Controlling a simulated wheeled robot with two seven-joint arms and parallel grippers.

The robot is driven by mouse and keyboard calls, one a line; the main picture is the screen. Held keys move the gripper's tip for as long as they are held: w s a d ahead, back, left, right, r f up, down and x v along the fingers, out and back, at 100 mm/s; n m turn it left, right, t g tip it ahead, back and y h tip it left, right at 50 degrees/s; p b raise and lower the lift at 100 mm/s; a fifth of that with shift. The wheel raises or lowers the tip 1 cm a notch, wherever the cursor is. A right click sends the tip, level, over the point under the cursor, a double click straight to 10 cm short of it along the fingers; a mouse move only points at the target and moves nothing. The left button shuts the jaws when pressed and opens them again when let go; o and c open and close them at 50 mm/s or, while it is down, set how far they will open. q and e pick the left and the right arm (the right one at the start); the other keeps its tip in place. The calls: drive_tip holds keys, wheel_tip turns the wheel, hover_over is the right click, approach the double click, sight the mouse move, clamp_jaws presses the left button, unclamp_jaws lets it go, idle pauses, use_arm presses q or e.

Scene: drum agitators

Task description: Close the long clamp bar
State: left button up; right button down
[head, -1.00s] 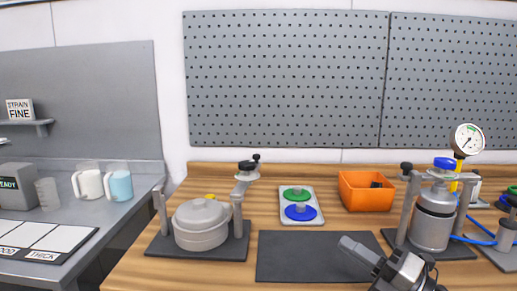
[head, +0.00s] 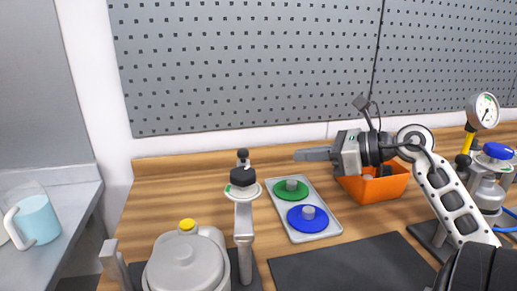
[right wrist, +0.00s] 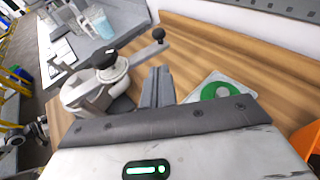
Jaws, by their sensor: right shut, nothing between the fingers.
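The grey round pot (head: 185,262) with a yellow cap stands on a dark base between two posts, at the lower left of the head view. In the right wrist view the bar (right wrist: 135,49) ends in a black ball. My right gripper (head: 298,155) is shut and empty, right of the knob and apart from it; its fingers also show in the right wrist view (right wrist: 158,85).
A tray (head: 331,231) with a green and a blue disc lies right of the bar, below my right gripper. An orange bin (head: 393,187) is behind my right arm. A dark mat (head: 350,268) lies in front. A second clamped vessel with a gauge (head: 484,110) stands at the right.

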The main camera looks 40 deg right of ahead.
sight(248, 155)
drive_tip(key=x, duration=0.3)
drive_tip(key=p+x, duration=0.1)
drive_tip(key=x, duration=0.2)
drive_tip(key=r+p+x, duration=0.1)
drive_tip(key=x, duration=0.2)
drive_tip(key=shift+w+a, duration=0.1)
drive_tip(key=shift+w, duration=0.15)
drive_tip(key=shift+w+a+f, duration=0.15)
drive_tip(key=shift+w+a, duration=0.05)
drive_tip(key=shift+w, duration=0.2)
